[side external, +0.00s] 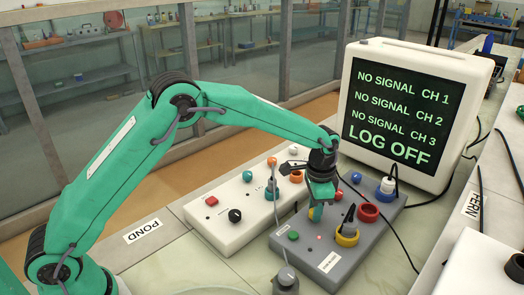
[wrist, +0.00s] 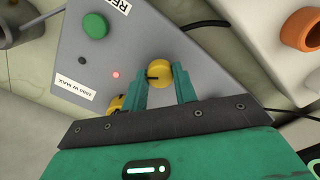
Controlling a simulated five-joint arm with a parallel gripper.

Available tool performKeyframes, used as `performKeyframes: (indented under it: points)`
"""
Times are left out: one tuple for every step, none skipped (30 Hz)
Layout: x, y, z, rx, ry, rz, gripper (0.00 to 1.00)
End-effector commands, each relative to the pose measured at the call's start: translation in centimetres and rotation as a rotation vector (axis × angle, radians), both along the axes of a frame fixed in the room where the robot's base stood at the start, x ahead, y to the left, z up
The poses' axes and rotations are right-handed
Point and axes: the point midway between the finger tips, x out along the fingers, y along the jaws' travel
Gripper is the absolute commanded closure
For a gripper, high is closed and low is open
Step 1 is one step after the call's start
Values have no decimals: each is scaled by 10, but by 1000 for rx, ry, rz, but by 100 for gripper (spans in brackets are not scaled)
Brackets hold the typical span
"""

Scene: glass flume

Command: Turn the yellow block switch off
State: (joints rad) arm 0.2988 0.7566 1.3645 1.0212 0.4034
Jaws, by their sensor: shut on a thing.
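The grey block (side external: 340,232) lies on the bench; it also shows in the wrist view (wrist: 125,45). Its yellow switch (wrist: 157,76) is a round knob with a dark mark, between my fingertips. In the side external view the knob (side external: 314,214) is mostly hidden by the fingers. My gripper (side external: 318,205) points down over the block and is shut on the knob; it also shows in the wrist view (wrist: 163,88). A small red light (wrist: 116,74) glows on the block near a green button (wrist: 95,25). Another yellow part (wrist: 117,103) shows beside one finger.
A white block (side external: 222,225) with a red button and a black knob stands to the left. A monitor (side external: 415,110) reading "LOG OFF" stands behind. Cables trail across the bench.

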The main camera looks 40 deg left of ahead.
Motion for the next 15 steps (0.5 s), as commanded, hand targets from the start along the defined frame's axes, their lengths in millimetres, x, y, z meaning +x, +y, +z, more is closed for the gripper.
performKeyframes:
  points:
    - [0,0,1,-1,-1,42,95]
    - [0,0,1,-1,-1,70,95]
    - [0,0,1,-1,-1,109,95]
    - [0,0,1,-1,-1,137,95]
    - [0,-1,1,-1,-1,165,95]
    - [0,-1,1,-1,-1,204,95]
    - [0,-1,1,0,-1,232,95]
    - [0,-1,1,0,-1,260,95]
    - [0,-1,1,0,-1,299,95]
    - [0,-1,1,0,-1,327,95]
    - [0,-1,1,0,-1,355,95]
    - [0,-1,1,0,-1,394,95]
    - [0,-1,1,0,-1,422,95]
    - [0,-1,1,-1,-2,451,95]
    - [0,-1,1,-1,-2,489,95]
